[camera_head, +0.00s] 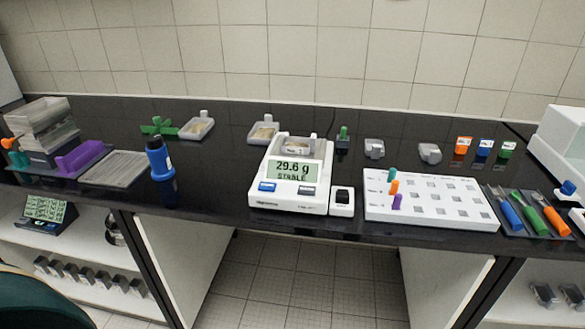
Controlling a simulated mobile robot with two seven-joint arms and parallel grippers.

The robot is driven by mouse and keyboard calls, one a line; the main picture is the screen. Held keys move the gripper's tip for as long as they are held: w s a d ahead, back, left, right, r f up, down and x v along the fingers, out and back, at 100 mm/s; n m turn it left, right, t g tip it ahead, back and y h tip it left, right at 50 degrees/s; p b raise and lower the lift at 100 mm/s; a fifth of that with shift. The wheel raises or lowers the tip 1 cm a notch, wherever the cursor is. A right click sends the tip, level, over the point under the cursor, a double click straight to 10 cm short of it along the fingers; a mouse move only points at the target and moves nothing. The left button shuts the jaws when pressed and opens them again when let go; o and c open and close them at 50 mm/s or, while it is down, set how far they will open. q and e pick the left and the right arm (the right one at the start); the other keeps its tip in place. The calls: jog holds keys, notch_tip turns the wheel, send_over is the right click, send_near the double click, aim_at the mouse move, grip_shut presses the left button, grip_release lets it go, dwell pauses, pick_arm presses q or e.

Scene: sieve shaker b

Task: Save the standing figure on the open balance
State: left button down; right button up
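The open balance (291,178) is white and stands near the counter's front edge at mid-picture. Its display (292,171) reads "29.6 g" and "STABLE". A blue button (267,186) sits at the left below the display and a dark grey button (308,190) at the right; their labels are too small to read. A small container (298,147) sits on the pan behind the display. A small white unit with a black top (342,200) stands just right of the balance. Neither of my grippers is in view.
Right of the balance lies a white tray with dark squares and coloured pegs (430,208), then a dark mat with coloured-handled tools (530,212). A blue bottle (160,160) stands at left. Shallow pale dishes (263,130) sit behind.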

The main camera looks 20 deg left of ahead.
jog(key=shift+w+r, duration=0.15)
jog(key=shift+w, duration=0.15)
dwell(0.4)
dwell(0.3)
